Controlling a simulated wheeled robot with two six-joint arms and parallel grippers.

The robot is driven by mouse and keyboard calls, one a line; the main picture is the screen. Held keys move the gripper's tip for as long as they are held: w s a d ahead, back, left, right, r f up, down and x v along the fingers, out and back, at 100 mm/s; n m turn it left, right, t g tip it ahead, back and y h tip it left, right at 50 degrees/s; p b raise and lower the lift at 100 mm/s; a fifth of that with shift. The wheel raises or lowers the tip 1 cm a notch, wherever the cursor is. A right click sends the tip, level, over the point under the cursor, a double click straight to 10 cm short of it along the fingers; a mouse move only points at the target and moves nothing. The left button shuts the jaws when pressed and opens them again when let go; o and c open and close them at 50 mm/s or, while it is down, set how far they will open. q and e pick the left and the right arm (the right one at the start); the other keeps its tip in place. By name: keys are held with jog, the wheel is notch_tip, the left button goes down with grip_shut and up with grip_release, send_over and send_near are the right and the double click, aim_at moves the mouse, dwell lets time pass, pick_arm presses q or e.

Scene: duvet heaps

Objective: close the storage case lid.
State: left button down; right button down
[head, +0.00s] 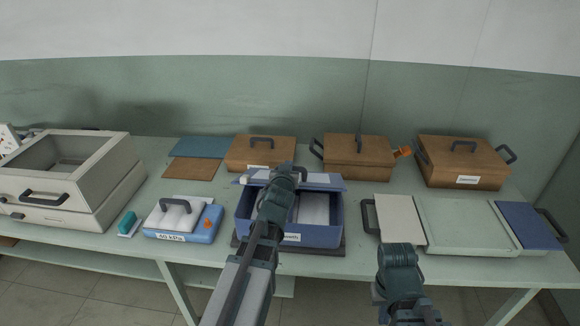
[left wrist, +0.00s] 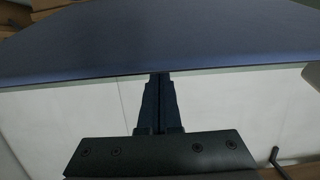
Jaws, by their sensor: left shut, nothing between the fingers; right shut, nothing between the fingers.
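The blue storage case (head: 318,235) stands on the table in the middle of the head view, with a white label on its front. Its blue lid (head: 325,182) shows at the back of the case and is not shut; a pale interior is visible below it. My left gripper (head: 287,172) is shut and empty, reaching over the case to the lid. In the left wrist view the shut fingers (left wrist: 160,95) point at the lid's edge (left wrist: 150,50); I cannot tell whether they touch it. My right gripper (head: 398,255) is low at the table's front edge, its fingertips unclear.
A blue scale-like box (head: 185,222) with a grey handle is left of the case. A white drawer box (head: 75,175) is further left. Brown lidded boxes (head: 262,153) line the back. A flat pale tray (head: 465,222) with side panels lies right.

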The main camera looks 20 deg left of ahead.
pick_arm(q)
jog(key=shift+s+d+f, duration=0.1)
jog(key=shift+s+f, duration=0.15)
jog(key=shift+s, duration=0.1)
jog(key=shift+s+r, duration=0.1)
jog(key=shift+r, duration=0.05)
jog(key=shift+w+f, duration=0.2)
jog(key=shift+w, duration=0.1)
jog(key=shift+s+r, duration=0.1)
jog(key=shift+s, duration=0.05)
pick_arm(e)
jog(key=shift+s+f, duration=0.25)
jog(key=shift+r, duration=0.1)
